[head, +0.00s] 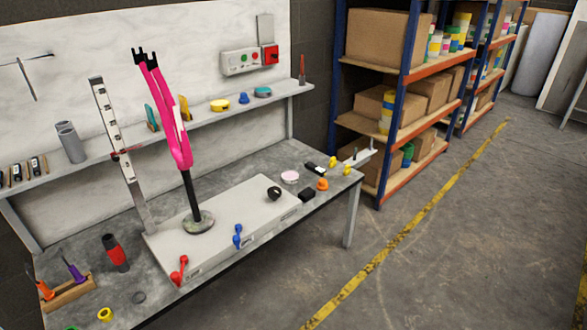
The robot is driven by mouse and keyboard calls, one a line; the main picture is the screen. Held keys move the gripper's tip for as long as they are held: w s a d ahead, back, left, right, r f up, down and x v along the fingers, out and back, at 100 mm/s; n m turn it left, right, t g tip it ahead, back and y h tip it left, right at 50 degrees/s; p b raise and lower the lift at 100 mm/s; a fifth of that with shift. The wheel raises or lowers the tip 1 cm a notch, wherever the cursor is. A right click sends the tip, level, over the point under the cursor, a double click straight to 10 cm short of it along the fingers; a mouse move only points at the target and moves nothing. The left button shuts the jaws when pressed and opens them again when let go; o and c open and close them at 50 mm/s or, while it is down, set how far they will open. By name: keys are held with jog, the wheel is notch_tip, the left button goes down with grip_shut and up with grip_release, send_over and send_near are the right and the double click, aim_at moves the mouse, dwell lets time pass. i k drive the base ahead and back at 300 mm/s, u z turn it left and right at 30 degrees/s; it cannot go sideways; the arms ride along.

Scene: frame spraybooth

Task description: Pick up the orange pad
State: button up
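A small orange piece, which looks like the orange pad (321,184), lies on the grey workbench (258,158) near its right end. It is small in the head view, so its exact shape is hard to tell. It sits just right of a small black block (307,195), close to the bench's front right edge. Nothing appears to lie on top of it. My gripper is not in view.
A pink fork (178,130) stands upright on a round-based post on a pale board (250,215). Near the pad are a pinkish disc (290,177) and yellow pieces (346,170). Shelving (404,100) stands behind right. The floor (440,250) in front is clear.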

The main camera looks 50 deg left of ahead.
aim_at(322, 186)
jog(key=u, duration=0.8)
jog(key=i, duration=0.85)
jog(key=u, duration=1.05)
